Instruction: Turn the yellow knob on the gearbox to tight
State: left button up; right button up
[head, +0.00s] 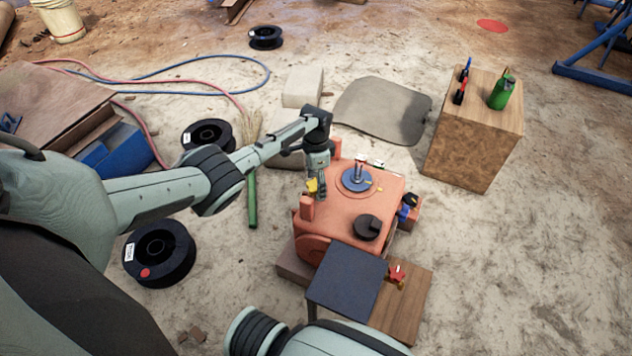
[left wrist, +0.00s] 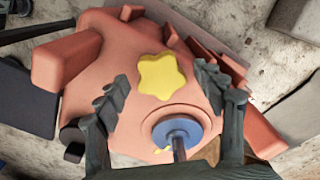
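The yellow knob (left wrist: 162,76) is star-shaped and sits on the gearbox's orange housing in the left wrist view. In the head view the yellow knob (head: 311,185) is partly hidden by my left gripper (head: 318,187). That gripper points down over the gearbox's left side. In the left wrist view its fingers (left wrist: 160,80) are spread, one on each side of the knob, with gaps between them and it. My right gripper is not in view.
A blue disc with an upright shaft (head: 356,179) rises close beside the knob. A black round part (head: 367,227) sits nearer the front. A dark panel (head: 347,280) and a red star-shaped part (head: 397,273) are in front. A wooden block (head: 465,145) with tools stands right.

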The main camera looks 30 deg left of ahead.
pick_arm(q)
notch_tip(320, 180, up, 12)
dwell(0.6)
dwell(0.5)
